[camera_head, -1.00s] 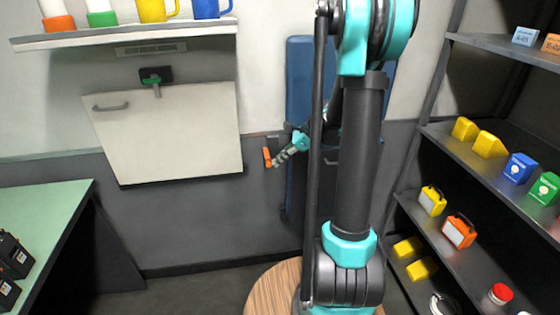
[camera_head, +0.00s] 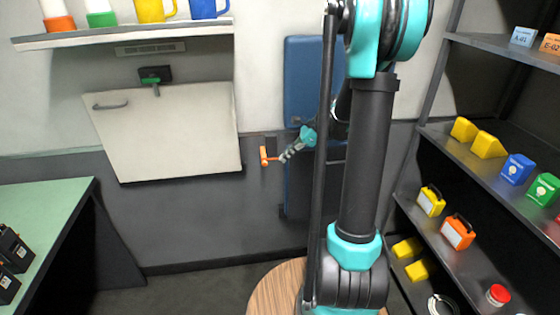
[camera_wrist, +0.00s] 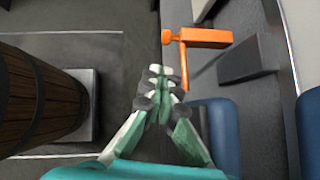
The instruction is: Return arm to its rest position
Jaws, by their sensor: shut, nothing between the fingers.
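An orange handle (camera_head: 264,156) on the wall is just left of the fingertips in the head view. In the wrist view the orange handle (camera_wrist: 205,38) lies ahead and to the right, apart from the fingers. My arm hides part of the blue panel.
A white hinged panel (camera_head: 165,132) hangs on the wall at left, below a shelf with mugs (camera_head: 150,10). A green-topped table (camera_head: 50,205) stands at left. Dark shelves (camera_head: 480,165) with coloured boxes stand at right. A wooden barrel (camera_wrist: 35,100) is close at left in the wrist view.

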